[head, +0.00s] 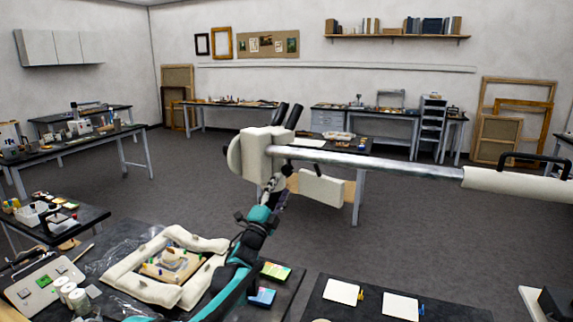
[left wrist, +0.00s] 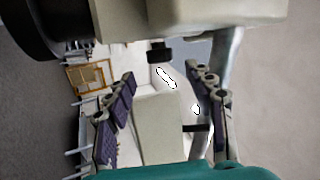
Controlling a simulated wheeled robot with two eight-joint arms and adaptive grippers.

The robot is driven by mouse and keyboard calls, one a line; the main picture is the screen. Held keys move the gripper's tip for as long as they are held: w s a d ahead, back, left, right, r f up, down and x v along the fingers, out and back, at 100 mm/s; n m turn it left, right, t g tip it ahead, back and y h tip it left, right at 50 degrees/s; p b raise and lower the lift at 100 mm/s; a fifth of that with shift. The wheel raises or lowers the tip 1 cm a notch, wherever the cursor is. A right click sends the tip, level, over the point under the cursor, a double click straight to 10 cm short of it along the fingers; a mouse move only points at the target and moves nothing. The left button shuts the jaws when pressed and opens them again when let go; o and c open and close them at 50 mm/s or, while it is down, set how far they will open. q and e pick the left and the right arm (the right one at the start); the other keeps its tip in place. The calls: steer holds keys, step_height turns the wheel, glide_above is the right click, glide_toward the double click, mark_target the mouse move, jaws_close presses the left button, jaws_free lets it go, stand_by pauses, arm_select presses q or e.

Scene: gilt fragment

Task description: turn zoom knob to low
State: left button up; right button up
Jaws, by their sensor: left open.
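A cream microscope head (head: 258,150) with two black eyepieces (head: 286,117) hangs on a long metal boom (head: 365,163). My left gripper (head: 275,188) is just below the head, with its fingers partly hidden. In the left wrist view its two dark-padded fingers (left wrist: 165,98) stand apart with nothing gripped. A short black knob (left wrist: 160,52) sticks out below a large cream body (left wrist: 150,18), beyond the fingertips and between their lines. I cannot tell for certain that it is the zoom knob, or read any setting. My right gripper is not in view.
A cream block (head: 322,187) hangs right of the gripper. White cards (head: 400,306) lie on another dark table. Open floor (head: 420,225) lies beyond.

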mark_target(287, 174)
arm_select(q)
steer(key=b+x, duration=0.1)
steer(key=x, duration=0.7)
steer(key=shift+c, duration=0.4)
steer(key=c, duration=1.1)
